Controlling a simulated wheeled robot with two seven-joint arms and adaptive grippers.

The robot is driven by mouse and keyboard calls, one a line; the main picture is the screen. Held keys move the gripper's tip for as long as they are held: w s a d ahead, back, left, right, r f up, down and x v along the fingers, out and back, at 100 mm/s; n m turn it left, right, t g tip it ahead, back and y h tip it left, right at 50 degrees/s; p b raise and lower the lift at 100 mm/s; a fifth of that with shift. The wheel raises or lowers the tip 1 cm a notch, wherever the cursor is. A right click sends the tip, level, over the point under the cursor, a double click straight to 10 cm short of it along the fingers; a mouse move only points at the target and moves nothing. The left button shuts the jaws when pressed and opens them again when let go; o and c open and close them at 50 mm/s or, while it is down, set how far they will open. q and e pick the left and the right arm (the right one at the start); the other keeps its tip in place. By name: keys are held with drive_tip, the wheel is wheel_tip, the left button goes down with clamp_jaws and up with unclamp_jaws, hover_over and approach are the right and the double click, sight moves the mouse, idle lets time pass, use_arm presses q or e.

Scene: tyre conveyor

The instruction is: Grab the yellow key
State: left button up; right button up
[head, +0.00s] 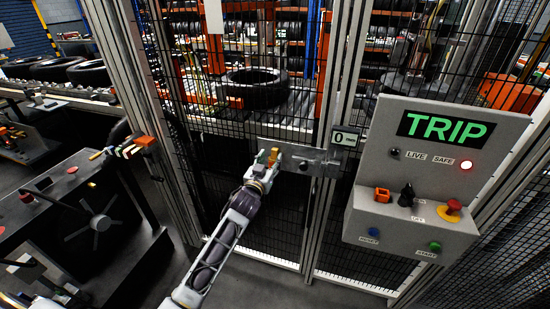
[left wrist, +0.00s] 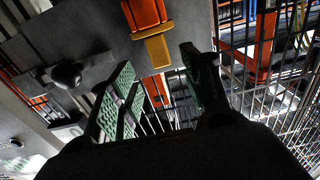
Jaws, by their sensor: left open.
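The yellow key (head: 273,155) sits at the latch plate on the mesh gate in the head view, right by my left gripper's tip. In the left wrist view the yellow key (left wrist: 153,47) projects from an orange block (left wrist: 145,13) on a grey plate. My left gripper (head: 265,168) reaches up to the plate from below. Its two green-padded fingers (left wrist: 158,68) are open, one to each side of the key's lower end in the picture. I cannot tell whether either finger touches the key. My right gripper is not seen.
A grey control box (head: 415,180) on the right shows TRIP with a lit red lamp. The mesh gate (head: 225,130) stands before a tyre (head: 253,90) on rollers. A black machine (head: 85,220) stands left of my arm.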

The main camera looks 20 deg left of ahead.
sight(274, 151)
use_arm(q)
drive_tip(key=shift+w, duration=0.15)
drive_tip(key=shift+w+r+p, duration=0.2)
drive_tip(key=shift+w+p, duration=0.4)
drive_tip(key=shift+w, duration=0.95)
drive_tip(key=shift+w+f, duration=0.1)
drive_tip(key=shift+w, duration=0.8)
clamp_jaws()
drive_tip(key=shift+r, duration=0.2)
wheel_tip(274, 151, up, 18)
drive_tip(key=shift+f+b, duration=0.15)
drive_tip(key=shift+b, duration=0.4)
